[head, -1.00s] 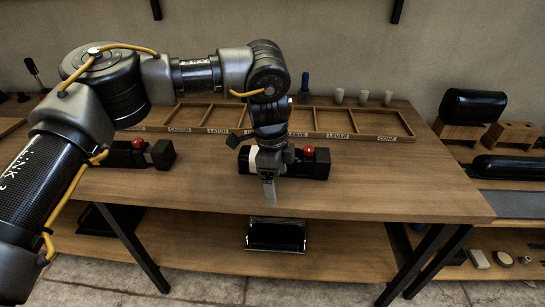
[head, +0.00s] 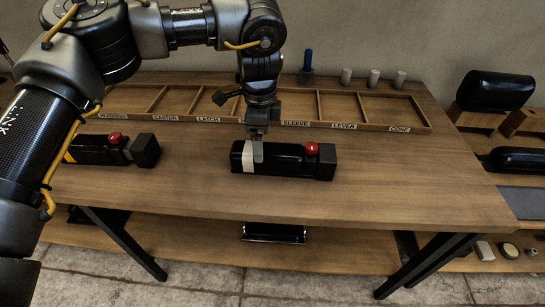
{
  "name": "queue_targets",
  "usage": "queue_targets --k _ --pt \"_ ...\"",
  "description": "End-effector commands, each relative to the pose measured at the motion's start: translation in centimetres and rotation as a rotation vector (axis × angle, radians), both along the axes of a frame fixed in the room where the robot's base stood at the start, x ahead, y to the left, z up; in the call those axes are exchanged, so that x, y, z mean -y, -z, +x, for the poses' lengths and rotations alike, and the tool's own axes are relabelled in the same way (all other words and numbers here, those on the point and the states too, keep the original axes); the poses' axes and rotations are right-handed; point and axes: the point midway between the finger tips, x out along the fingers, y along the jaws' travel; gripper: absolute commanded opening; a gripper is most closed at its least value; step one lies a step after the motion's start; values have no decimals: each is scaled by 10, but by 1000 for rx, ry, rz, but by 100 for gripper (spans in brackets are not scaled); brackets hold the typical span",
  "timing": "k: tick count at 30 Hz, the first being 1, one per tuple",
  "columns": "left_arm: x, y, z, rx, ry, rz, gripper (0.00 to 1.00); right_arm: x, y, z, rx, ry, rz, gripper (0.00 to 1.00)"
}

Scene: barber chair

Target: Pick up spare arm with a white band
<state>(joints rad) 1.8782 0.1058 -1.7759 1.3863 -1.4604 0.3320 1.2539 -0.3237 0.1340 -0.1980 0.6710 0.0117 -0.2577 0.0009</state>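The spare arm with a white band (head: 290,158) lies on the wooden tabletop in the head view. It is a black block with a red knob on top near its right end, and its white band (head: 248,157) is near its left end. My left gripper (head: 257,150) points down at it, just right of the white band. One finger shows in front of the black body; the other finger is hidden, so I cannot tell whether it grips. A similar black spare arm (head: 98,150) with a yellow band lies at the left, partly behind my arm. My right gripper is out of view.
A shallow wooden tray (head: 418,118) with labelled compartments runs along the back of the table. Behind it stand a blue-handled tool (head: 308,62) and several pale cylinders. Black padded rolls (head: 496,90) are at the right. The right part of the tabletop (head: 410,180) is clear.

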Motion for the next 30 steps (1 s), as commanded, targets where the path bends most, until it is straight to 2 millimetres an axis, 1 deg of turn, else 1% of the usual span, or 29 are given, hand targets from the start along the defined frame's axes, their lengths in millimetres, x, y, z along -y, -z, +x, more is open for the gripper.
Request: queue_targets --k 1,3,5,11,14,18,21,24,30 --pt "0 8 0 -3 0 -1 89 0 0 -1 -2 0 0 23" --pt "1 15 0 -3 1 -2 89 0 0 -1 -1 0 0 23" --pt "2 19 0 -1 2 -1 89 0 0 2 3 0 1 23" --pt "3 24 0 0 4 -1 89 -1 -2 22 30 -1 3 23" --pt "3 36 -1 -3 5 -1 89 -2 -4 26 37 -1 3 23" --pt "4 56 -2 -3 4 1 89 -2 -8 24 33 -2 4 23" --pt "3 67 -1 -1 4 1 89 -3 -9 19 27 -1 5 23" --pt "4 72 -1 0 4 0 89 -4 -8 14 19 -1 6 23" --pt "4 73 -1 0 4 0 89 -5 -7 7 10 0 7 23"
